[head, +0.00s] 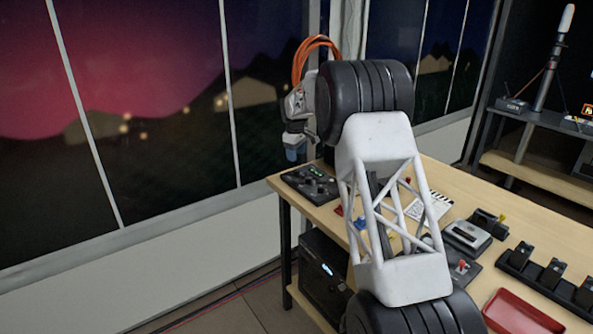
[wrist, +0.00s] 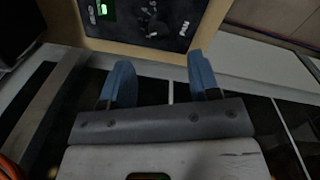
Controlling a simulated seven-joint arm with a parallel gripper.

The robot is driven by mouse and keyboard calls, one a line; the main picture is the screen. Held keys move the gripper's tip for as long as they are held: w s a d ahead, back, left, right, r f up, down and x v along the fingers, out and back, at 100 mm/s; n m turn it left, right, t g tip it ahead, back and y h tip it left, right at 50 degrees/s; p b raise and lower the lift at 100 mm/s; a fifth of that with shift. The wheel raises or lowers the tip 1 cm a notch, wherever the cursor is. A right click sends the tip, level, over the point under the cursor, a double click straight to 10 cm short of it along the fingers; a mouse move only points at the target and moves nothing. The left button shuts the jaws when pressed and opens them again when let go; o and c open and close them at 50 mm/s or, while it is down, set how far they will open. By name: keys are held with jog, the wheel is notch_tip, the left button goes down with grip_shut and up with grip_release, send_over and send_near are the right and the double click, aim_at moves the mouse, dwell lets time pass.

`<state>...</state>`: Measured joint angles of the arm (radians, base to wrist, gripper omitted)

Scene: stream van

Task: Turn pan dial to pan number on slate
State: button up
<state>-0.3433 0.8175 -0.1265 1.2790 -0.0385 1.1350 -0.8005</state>
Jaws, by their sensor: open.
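The black control panel (head: 310,184) lies at the far left corner of the wooden table, with small knobs and a green display. In the wrist view the panel (wrist: 170,38) shows a lit green readout (wrist: 108,8), a "PAN" label and dark knobs that are hard to tell apart. The slate (head: 429,205) is a white board on the table, partly behind my arm; its writing is too small to read. My gripper (head: 294,158) has blue fingers and hangs just above and left of the panel. In the wrist view my gripper (wrist: 160,65) is open and empty, its fingertips by the panel's near edge.
A grey boxy device (head: 467,236), a red-knobbed control box (head: 461,268), a black rack (head: 550,277) and a red tray (head: 520,314) stand on the table's right part. My arm crosses above the table. A window wall (head: 150,130) stands behind the gripper.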

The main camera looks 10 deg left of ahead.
aim_at(296, 170)
jog(key=shift+f, duration=0.1)
jog(key=shift+w+d+f, duration=0.1)
jog(key=shift+w+f, duration=0.05)
jog(key=shift+f, duration=3.65)
jog(key=c, duration=0.9)
